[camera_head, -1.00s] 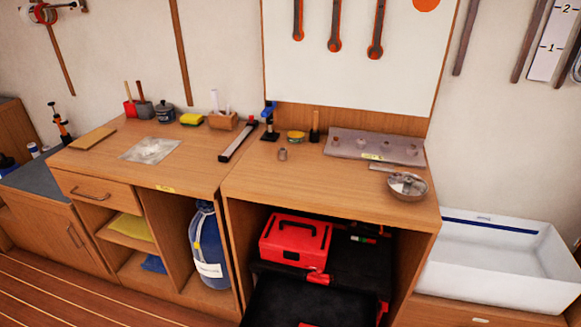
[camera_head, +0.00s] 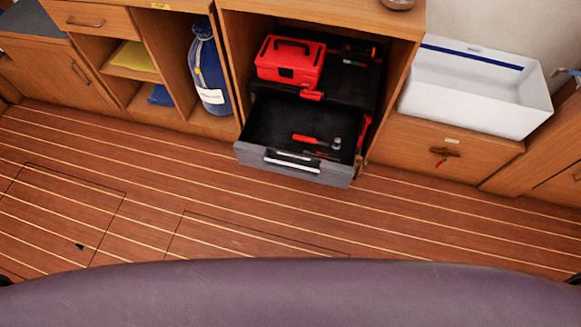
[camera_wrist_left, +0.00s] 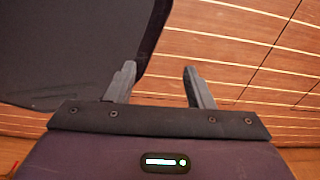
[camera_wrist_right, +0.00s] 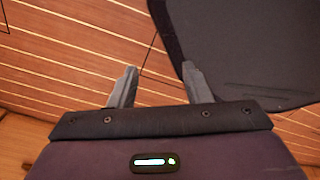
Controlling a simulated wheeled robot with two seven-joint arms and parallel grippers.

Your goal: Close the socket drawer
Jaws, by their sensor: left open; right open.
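The socket drawer (camera_head: 258,167) is pulled out at the bottom of the tool cabinet under the bench in the head view. It has a dark inside, a grey front and a pale bar handle (camera_head: 292,160). A red-handled tool (camera_head: 311,140) and a small metal piece lie in it. My left gripper (camera_wrist_left: 158,80) is open and empty over the plank floor in the left wrist view. My right gripper (camera_wrist_right: 161,82) is open and empty over the floor in the right wrist view. Neither gripper shows in the head view, so both seem well away from the drawer.
A red toolbox (camera_head: 291,62) sits on the black cabinet top. A blue bottle (camera_head: 209,72) stands in the left bay. A white sink (camera_head: 475,90) is at the right, above a wooden cupboard (camera_head: 440,140). The plank floor (camera_head: 220,215) before the drawer is clear.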

